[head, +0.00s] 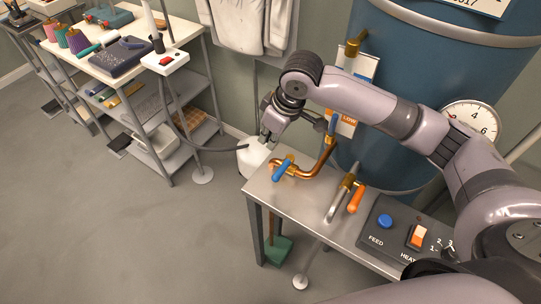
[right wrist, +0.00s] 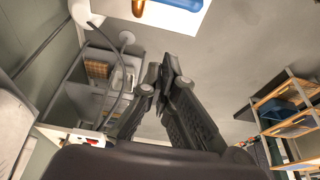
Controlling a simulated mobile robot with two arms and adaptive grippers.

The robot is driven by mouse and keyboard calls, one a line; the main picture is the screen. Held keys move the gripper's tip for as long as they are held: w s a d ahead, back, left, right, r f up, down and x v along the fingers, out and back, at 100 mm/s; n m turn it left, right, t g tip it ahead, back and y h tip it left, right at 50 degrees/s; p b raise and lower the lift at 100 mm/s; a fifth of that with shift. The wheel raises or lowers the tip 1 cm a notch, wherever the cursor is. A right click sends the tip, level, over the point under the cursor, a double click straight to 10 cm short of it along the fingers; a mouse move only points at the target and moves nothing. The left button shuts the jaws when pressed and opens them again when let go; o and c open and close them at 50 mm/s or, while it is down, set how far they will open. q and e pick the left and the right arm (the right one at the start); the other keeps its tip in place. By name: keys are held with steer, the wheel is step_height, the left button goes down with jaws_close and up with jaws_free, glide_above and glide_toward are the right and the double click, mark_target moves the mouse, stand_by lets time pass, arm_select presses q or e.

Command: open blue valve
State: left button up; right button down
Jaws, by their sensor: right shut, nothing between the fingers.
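A blue valve handle (head: 284,170) sits on a copper pipe (head: 313,173) over the left end of the metal table. A blue handle also shows in part at the top edge of the right wrist view (right wrist: 182,3). My left gripper is not in view.
The metal table (head: 310,215) also bears an orange-handled valve (head: 355,198) and a control panel (head: 381,238) with a blue button. A large blue tank (head: 410,85) stands behind. A cluttered shelf (head: 170,75) stands at the left. The floor (head: 100,230) at front left is clear.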

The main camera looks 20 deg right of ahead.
mark_target(283, 170)
steer(key=p+x, duration=0.2)
steer(key=x, duration=0.8)
steer(key=shift+f, duration=0.1)
steer(key=s+d+p, duration=0.1)
steer(key=s+d+r, duration=0.1)
steer(key=shift+s+p, duration=0.25)
steer(key=shift+p, duration=0.15)
steer(key=shift+s+d, duration=0.25)
steer(key=shift+s, duration=0.1)
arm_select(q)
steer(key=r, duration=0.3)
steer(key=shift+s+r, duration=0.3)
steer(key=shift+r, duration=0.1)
arm_select(e)
steer(key=shift+w+a+f, duration=0.1)
steer(key=shift+w, duration=0.05)
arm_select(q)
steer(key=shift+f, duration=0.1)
